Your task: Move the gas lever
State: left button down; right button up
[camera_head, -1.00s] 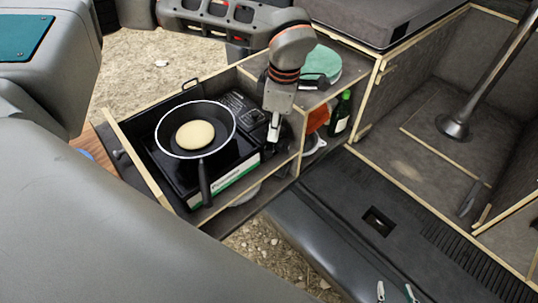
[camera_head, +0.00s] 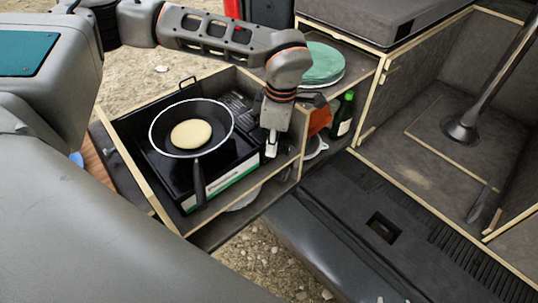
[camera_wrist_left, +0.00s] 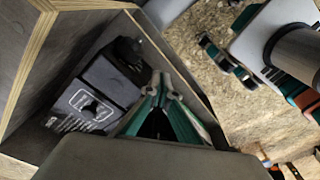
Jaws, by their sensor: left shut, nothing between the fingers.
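The black gas stove (camera_head: 222,178) sits in a wood-edged drawer, with its control side at the right. My left gripper (camera_head: 271,151) points down at the stove's front right corner, beside the drawer's right wall. In the left wrist view its teal fingers (camera_wrist_left: 160,82) are shut with nothing between them. The stove's control end (camera_wrist_left: 95,98) with a printed label lies left of them, and a dark knob (camera_wrist_left: 128,52) shows above it. I cannot make out the gas lever clearly, nor whether the fingers touch anything. My right gripper is not in view.
A frying pan (camera_head: 159,139) with a pancake (camera_head: 191,133) stands on the stove, its handle toward the front. A green plate stack (camera_head: 322,66) is on the shelf behind the arm. A dark green bottle (camera_head: 343,115) stands right of the drawer. The van floor at the right is mostly clear.

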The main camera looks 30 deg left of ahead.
pick_arm(q)
notch_tip(320, 180, down, 3)
jog(key=shift+r+b, duration=0.2)
jog(key=shift+b, duration=0.25)
jog(key=shift+d+r, duration=0.2)
jog(key=shift+r, duration=0.15)
jog(key=shift+w+d+r+p, duration=0.2)
jog(key=shift+w+d, duration=0.05)
jog(key=shift+d, duration=0.4)
jog(key=shift+w+d+r+p, duration=0.15)
jog(key=shift+w+d+p, duration=0.05)
jog(key=shift+d, duration=0.4)
jog(key=shift+r, duration=0.15)
notch_tip(320, 180, up, 12)
jog(key=d, duration=0.1)
jog(key=shift+w, duration=0.2)
